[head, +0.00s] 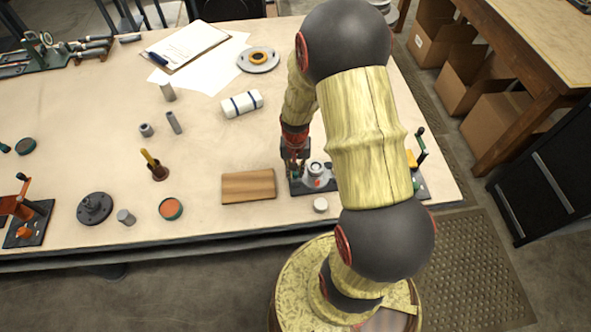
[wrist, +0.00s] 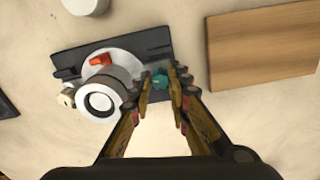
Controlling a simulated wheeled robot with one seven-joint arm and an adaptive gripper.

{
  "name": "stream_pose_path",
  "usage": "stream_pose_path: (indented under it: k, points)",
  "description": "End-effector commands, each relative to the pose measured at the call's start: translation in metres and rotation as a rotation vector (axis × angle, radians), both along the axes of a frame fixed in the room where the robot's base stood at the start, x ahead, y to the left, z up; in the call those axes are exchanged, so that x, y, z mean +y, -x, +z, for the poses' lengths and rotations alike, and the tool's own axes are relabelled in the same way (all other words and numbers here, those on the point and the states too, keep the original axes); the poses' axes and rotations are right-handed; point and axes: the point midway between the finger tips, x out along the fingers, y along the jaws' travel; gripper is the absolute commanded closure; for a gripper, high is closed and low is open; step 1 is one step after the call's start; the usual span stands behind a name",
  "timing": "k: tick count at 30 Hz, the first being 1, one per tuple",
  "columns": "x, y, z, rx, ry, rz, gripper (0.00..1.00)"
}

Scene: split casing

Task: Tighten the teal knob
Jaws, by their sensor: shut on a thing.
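The teal knob (wrist: 160,80) sits at the edge of the split casing, between my fingertips in the wrist view. The casing is a grey and white round body (wrist: 103,97) on a dark base plate (wrist: 150,42), with an orange part (wrist: 100,60) on top and a small cream knob (wrist: 66,98) at its left side. In the head view the casing (head: 316,172) stands near the table's front edge. My gripper (wrist: 160,82) is shut on the teal knob, and it also shows in the head view (head: 294,172). The fingers hide the knob's sides.
A wooden board (head: 249,186) lies just left of the casing in the head view. A white roll with dark bands (head: 241,104) lies farther back.

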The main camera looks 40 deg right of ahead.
Motion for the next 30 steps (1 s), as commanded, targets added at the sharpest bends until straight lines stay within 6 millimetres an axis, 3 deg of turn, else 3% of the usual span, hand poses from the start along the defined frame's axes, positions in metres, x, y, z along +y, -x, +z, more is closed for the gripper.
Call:
stream_pose_path:
  k: [30]
  points:
    - [-0.0001,-0.001,0.0007,-0.001,0.0,-0.938,1.0]
